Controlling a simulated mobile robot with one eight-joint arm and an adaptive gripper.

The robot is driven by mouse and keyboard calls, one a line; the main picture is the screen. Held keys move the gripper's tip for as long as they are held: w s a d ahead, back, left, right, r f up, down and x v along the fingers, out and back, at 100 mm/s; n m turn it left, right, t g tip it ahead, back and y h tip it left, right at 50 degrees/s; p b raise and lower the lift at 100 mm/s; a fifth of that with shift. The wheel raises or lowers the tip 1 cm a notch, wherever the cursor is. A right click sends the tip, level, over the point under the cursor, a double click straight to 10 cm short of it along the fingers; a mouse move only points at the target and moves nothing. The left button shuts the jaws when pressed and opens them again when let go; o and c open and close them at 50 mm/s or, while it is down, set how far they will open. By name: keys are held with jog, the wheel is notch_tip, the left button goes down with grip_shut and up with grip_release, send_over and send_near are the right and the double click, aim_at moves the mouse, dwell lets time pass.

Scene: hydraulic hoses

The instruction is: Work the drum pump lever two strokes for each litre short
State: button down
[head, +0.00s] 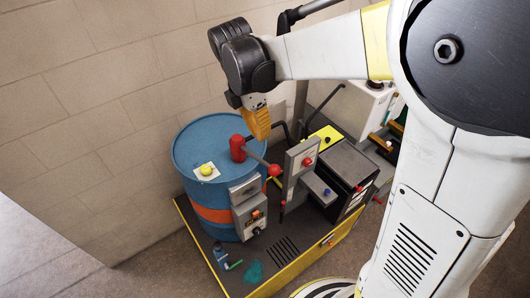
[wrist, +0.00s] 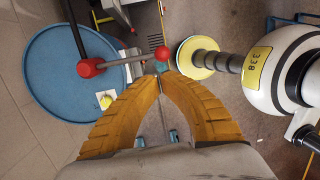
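The blue drum (head: 190,150) with an orange band stands against the wall; its top also shows in the wrist view (wrist: 50,95). A red drum pump head (head: 237,148) rises from the drum top. Its lever, a grey rod, runs out to the right and ends in a red ball knob (head: 274,170). In the wrist view the knob (wrist: 162,53) appears just beyond my fingertips. My gripper (head: 262,138) has orange fingers and hangs above the pump and lever, apart from the knob in the head view. Its tips (wrist: 160,77) meet with nothing visible between them.
A grey box (head: 250,212) with buttons is at the drum's front. A grey panel (head: 300,160) with a red button and a dark cabinet (head: 345,168) stand to the right. A yellow cap (head: 206,170) sits on the drum top. A teal patch (head: 253,271) marks the platform.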

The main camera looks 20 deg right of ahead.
aim_at(270, 168)
jog(key=f, duration=0.4)
jog(key=d+f, duration=0.1)
jog(key=f, duration=0.3)
jog(key=d+f, duration=0.1)
jog(key=f, duration=0.3)
jog(key=shift+s+d+f, duration=0.25)
jog(key=shift+s, duration=0.1)
jog(key=shift+s+f+t+b, duration=0.2)
jog(key=shift+f+t+b, duration=0.1)
jog(key=shift+f+b, duration=0.35)
notch_tip(270, 168, down, 14)
jog(key=s+t+y+b, duration=0.1)
jog(key=t+b, duration=0.3)
jog(key=b, duration=1.1)
jog(key=shift+s+d+r+m+t+y, duration=0.2)
jog(key=shift+s+d+m+t+y, duration=0.1)
jog(key=shift+s+d+t, duration=0.1)
jog(key=shift+a, duration=0.1)
